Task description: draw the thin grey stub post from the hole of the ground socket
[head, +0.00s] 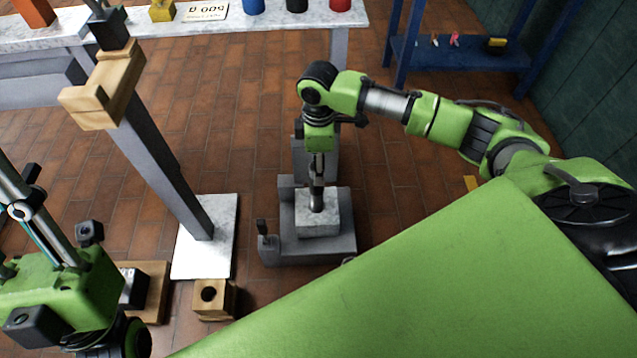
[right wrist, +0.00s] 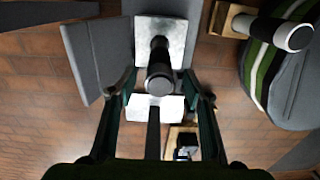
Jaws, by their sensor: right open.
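The thin grey stub post (head: 317,198) stands upright in the pale block of the ground socket (head: 318,225), near the middle of the head view. My right gripper (head: 318,165) points down above the post. In the wrist view its two fingers (right wrist: 162,97) are apart, one on each side of the post, with gaps visible. The hole's rim around the post is hard to make out. My left arm shows at lower left, but its fingers do not.
A slanted grey mast (head: 165,150) on a white plate (head: 190,262) stands left of the socket, with a wooden piece (head: 105,85) at its top. A wooden block with a hole (head: 214,299) lies in front. A white bench (head: 290,25) is behind. Brick floor is free right of the socket.

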